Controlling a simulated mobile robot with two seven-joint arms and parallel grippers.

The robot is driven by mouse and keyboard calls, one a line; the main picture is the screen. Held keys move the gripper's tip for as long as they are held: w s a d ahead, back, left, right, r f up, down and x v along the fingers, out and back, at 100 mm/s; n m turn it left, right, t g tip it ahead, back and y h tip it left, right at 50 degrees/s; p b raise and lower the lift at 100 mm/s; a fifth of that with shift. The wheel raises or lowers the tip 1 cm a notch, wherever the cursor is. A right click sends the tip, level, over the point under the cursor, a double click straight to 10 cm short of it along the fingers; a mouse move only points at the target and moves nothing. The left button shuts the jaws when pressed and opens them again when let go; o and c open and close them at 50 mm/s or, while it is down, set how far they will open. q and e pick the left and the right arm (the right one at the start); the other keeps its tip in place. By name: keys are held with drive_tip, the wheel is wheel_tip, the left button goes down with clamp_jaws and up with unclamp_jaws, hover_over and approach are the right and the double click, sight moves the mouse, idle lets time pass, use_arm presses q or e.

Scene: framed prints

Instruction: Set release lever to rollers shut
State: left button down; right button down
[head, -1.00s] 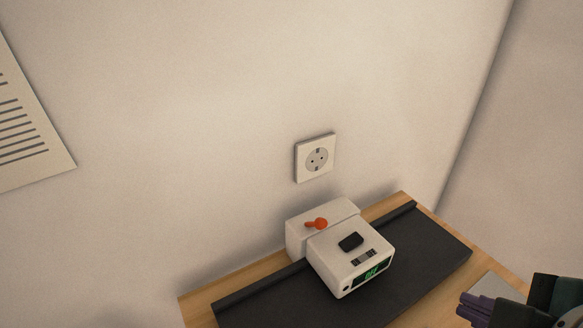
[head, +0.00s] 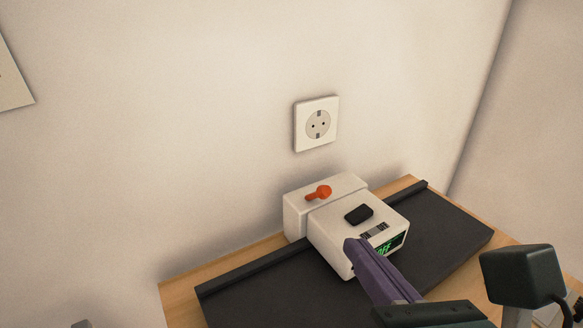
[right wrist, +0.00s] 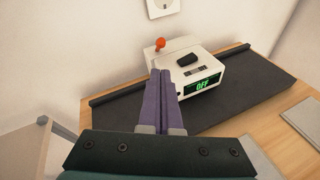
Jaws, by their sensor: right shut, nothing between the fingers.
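The orange-red release lever (head: 319,192) sits on top of the rear block of a white laminator-like machine (head: 330,232). In the head view its arm points left and slightly toward the front. The lever (right wrist: 159,44) also shows in the right wrist view, with the machine's green "OFF" display (right wrist: 202,86). My right gripper (head: 352,243) has purple fingers, shut and empty. In the head view its tips overlap the machine's front left part; I cannot tell whether they touch. In the right wrist view the fingers (right wrist: 160,72) point toward the machine, short of the lever. My left gripper is not identifiable in view.
The machine stands on a black mat (head: 240,290) with a raised back edge, on a wooden table (head: 180,290) against the wall. A wall socket (head: 317,124) is above it. A black button (head: 358,214) is on the machine's top. Grey flat pieces (right wrist: 300,118) lie at the right.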

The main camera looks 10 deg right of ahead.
sight(330, 234)
drive_tip(key=shift+b+x, duration=0.8)
drive_tip(key=shift+x, duration=4.2)
